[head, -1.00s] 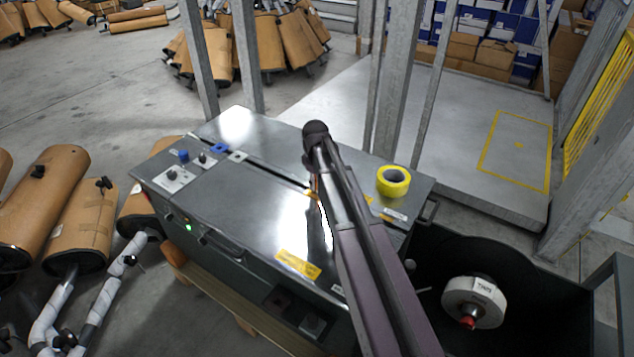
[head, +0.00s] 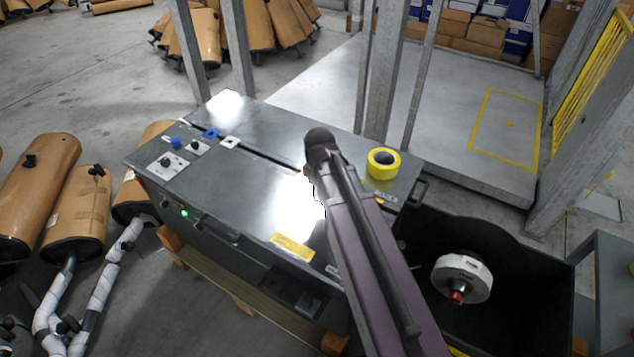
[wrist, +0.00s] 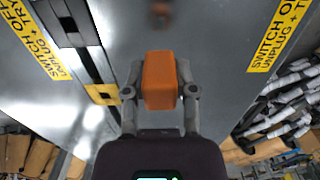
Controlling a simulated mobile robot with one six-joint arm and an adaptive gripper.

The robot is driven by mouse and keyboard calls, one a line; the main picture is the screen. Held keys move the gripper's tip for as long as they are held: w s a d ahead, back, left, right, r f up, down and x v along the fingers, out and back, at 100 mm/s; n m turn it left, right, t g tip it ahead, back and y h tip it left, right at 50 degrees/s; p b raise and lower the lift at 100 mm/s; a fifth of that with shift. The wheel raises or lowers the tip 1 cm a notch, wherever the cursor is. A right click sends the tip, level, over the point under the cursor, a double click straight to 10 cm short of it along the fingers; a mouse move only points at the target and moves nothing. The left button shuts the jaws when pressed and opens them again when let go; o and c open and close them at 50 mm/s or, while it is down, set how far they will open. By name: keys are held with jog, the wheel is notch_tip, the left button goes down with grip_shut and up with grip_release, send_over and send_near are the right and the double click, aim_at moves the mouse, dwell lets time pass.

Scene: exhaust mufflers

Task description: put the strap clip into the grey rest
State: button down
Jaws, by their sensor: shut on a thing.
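The orange block-shaped piece, which I take for the strap clip (wrist: 159,80), is between the two fingers of my gripper (wrist: 160,88) in the wrist view. The fingers are shut on its sides, above the steel machine top. In the head view my arm hides the gripper and nearly all of the piece. A small light grey square with a dark centre, seemingly the grey rest (head: 229,142), lies on the machine top at the back left. My gripper is well to its right. The wrist view does not clearly show the rest.
A similar blue square (head: 211,133) sits just left of the grey one. Knobs on plates stand farther left. A yellow tape roll (head: 383,163) lies right of my arm on the machine top (head: 240,185). A dark bin (head: 520,260) with a white reel stands at right.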

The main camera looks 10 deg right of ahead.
jog(key=shift+s, duration=0.55)
jog(key=shift+r, duration=0.15)
notch_tip(320, 180, up, 14)
jog(key=p, duration=1.4)
jog(key=shift+f, duration=0.2)
jog(key=shift+s+f, duration=0.1)
jog(key=shift+s, duration=0.1)
